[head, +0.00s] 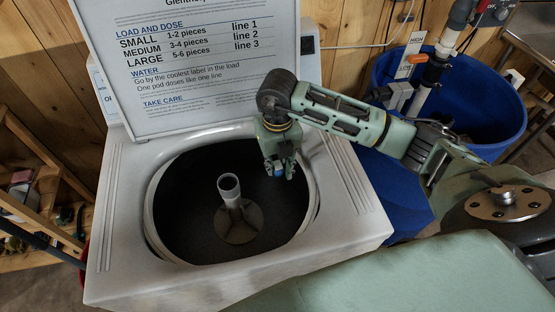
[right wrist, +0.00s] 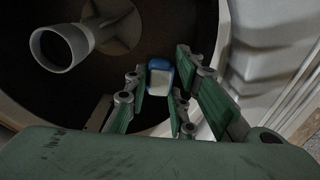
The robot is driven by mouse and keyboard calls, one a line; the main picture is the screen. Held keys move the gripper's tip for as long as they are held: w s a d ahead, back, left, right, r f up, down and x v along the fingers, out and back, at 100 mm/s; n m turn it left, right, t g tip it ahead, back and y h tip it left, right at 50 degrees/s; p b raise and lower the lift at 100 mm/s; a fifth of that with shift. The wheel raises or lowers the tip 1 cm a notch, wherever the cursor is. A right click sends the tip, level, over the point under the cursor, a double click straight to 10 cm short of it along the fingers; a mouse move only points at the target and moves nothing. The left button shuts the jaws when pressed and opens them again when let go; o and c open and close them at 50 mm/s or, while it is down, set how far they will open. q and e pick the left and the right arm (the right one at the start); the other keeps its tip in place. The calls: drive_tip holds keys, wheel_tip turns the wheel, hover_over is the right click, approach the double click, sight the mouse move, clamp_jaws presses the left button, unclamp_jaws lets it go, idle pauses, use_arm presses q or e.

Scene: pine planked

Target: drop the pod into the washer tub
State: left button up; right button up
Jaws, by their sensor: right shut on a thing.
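The washer tub (head: 185,225) is a dark round opening in the top of the white washer (head: 120,250), with a grey agitator (head: 232,205) in its middle. My right gripper (head: 280,172) hangs over the right back part of the opening, pointing down. It is shut on a small blue and white pod (right wrist: 160,77), which sits between its fingertips in the right wrist view. In the head view only a bit of the pod's blue shows. The agitator stands to the left of the pod in the wrist view. My left gripper is not in view.
The washer's raised lid (head: 210,60) carries a printed load and dose chart. A blue round bin (head: 500,115) with pipes stands to the right behind my right arm. A wooden shelf (head: 30,205) is at the left. The opening left of my gripper is clear up to the agitator.

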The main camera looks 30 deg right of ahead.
wheel_tip(320, 180, down, 12)
drive_tip(key=b, duration=0.7)
drive_tip(key=o, duration=1)
drive_tip(key=shift+o, duration=0.2)
wheel_tip(320, 180, up, 12)
